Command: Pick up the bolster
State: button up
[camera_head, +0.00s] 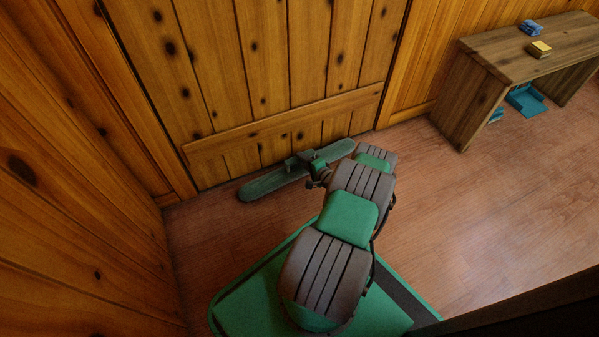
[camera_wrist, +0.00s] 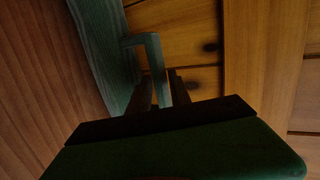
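The bolster (camera_head: 265,184) is a long, narrow green piece with rounded ends. It lies along the foot of the plank door in the head view. A block-like handle stands up near its middle. The bolster (camera_wrist: 93,42) also shows along the upper left of the wrist view, with its squared handle (camera_wrist: 155,58) sticking out toward me. My gripper (camera_head: 318,172) is at this handle, partly hidden by my arm. In the wrist view my gripper's (camera_wrist: 161,88) two dark fingers stand close on either side of the handle bar, with little gap, and look shut on it.
The plank door (camera_head: 270,70) and its low crossboard rise right behind the bolster. A wooden wall (camera_head: 70,200) stands at the left. A wooden bench (camera_head: 520,50) at the upper right carries a blue and a yellow item, with a blue tray (camera_head: 525,100) beneath. The floor at right is clear.

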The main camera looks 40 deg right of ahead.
jog(key=shift+x, duration=1.2)
jog(key=shift+c, duration=0.4)
grip_shut()
